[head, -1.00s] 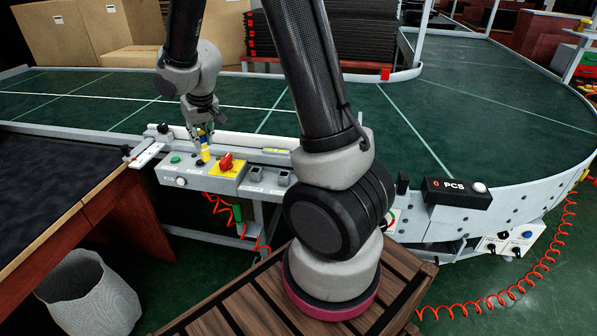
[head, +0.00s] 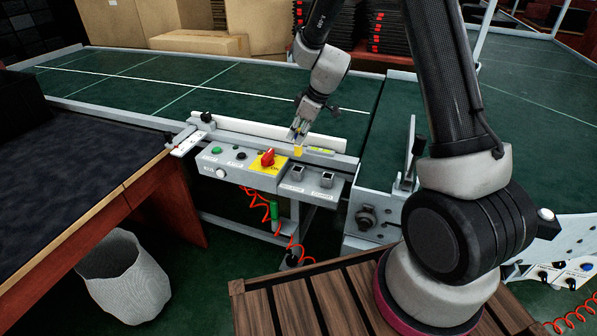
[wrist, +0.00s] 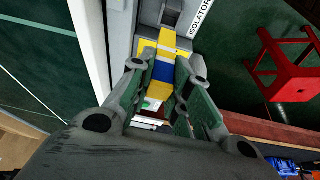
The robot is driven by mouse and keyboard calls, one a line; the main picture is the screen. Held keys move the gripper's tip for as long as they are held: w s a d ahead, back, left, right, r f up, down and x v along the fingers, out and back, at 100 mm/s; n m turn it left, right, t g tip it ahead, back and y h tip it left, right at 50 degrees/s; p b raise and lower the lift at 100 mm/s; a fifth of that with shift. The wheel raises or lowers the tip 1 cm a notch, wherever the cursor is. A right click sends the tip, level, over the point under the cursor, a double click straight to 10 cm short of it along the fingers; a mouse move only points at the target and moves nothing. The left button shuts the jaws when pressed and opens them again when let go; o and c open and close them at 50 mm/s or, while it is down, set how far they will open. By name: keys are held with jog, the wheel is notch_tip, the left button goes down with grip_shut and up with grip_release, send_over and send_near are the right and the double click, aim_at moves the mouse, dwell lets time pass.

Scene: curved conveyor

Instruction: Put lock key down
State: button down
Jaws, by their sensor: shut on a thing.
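My gripper (head: 300,132) is shut on the lock key (head: 298,150), a small yellow piece. In the wrist view the lock key (wrist: 164,50) is yellow with a blue band, held between the two fingers (wrist: 158,78). In the head view it appears just behind the left of two dark square switches (head: 297,172) on the grey control panel (head: 235,180), right of the red rotary knob (head: 267,158) on its yellow plate. Whether the key touches the panel cannot be told. In the wrist view its far end is close to a grey fitting beside an "ISOLATOR" label (wrist: 200,17).
The green conveyor belt (head: 200,85) runs behind the panel. A dark-topped table (head: 80,160) stands at left, with a pale bin (head: 123,280) below it. Orange coiled hoses (head: 258,203) hang under the panel. A red stool-like object (wrist: 285,65) shows in the wrist view.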

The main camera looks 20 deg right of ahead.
aim_at(299, 155)
notch_tip(299, 155, down, 9)
jog(key=shift+a+f, duration=0.1)
jog(key=shift+a, duration=0.05)
dwell(0.4)
jog(key=c, duration=1.3)
grip_release()
